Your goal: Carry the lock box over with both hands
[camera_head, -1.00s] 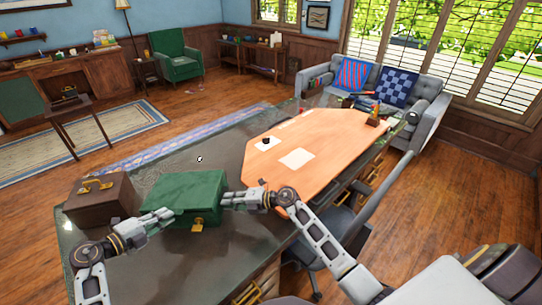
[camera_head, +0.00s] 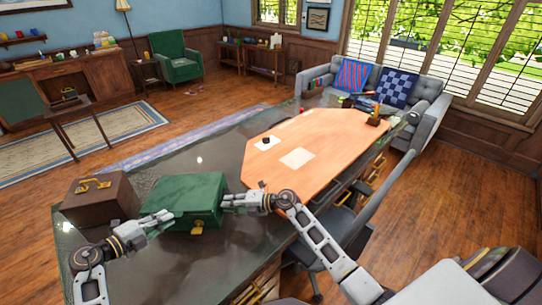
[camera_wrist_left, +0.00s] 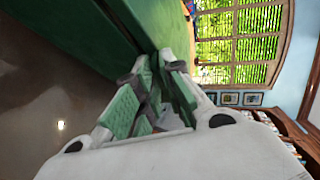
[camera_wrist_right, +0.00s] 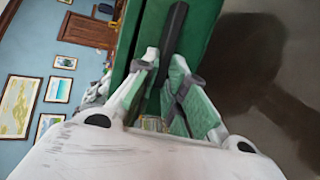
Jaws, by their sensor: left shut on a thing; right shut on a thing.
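The green lock box (camera_head: 190,192) is over the dark desk, with a brass padlock (camera_head: 197,226) on its near face. My left gripper (camera_head: 167,219) is shut on its left side, and my right gripper (camera_head: 228,203) is shut on its right side. The box's green wall shows close up in the left wrist view (camera_wrist_left: 60,35). In the right wrist view, the box (camera_wrist_right: 200,25) has a dark bar (camera_wrist_right: 174,40) along its side between the fingers. I cannot tell whether its underside touches the desk.
A brown case (camera_head: 100,200) with a gold handle stands close to the left of the box. An orange desk mat (camera_head: 275,170) with papers lies to the right. The dark desk top (camera_head: 215,150) is clear behind the box. A chair (camera_head: 335,235) stands at the near side.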

